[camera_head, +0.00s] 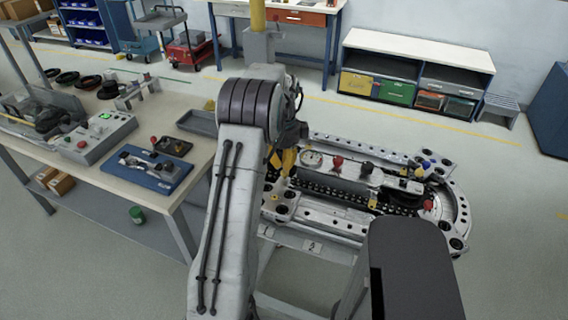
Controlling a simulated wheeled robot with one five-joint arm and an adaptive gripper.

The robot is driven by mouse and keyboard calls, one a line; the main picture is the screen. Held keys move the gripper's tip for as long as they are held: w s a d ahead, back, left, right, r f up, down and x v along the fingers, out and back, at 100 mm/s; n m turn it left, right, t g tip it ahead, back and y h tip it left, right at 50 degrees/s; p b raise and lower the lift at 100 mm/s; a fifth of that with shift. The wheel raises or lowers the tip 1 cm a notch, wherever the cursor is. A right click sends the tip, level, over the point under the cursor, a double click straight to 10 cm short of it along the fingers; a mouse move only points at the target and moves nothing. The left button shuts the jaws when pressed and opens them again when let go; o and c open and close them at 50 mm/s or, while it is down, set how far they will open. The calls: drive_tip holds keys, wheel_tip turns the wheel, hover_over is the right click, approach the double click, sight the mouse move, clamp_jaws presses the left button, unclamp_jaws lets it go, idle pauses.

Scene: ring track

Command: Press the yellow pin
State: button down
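The ring track (325,217) stands on a frame right of centre. A small yellow piece (372,203) shows at its near inner side, and another yellow piece (419,172) near its right end. I cannot tell which is the yellow pin or whether either is pressed. My arm rises through the middle of the view and bends down over the track's left part. My gripper (283,161), with yellow parts at its end, is low over that left part, left of both yellow pieces. My arm partly hides it, so its opening and any contact are unclear.
A workbench (120,170) with a control box and blue tray stands left. Open floor lies beyond the track.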

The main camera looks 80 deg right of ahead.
sight(283, 173)
wheel_tip(283, 173, up, 11)
idle(0.4)
idle(0.9)
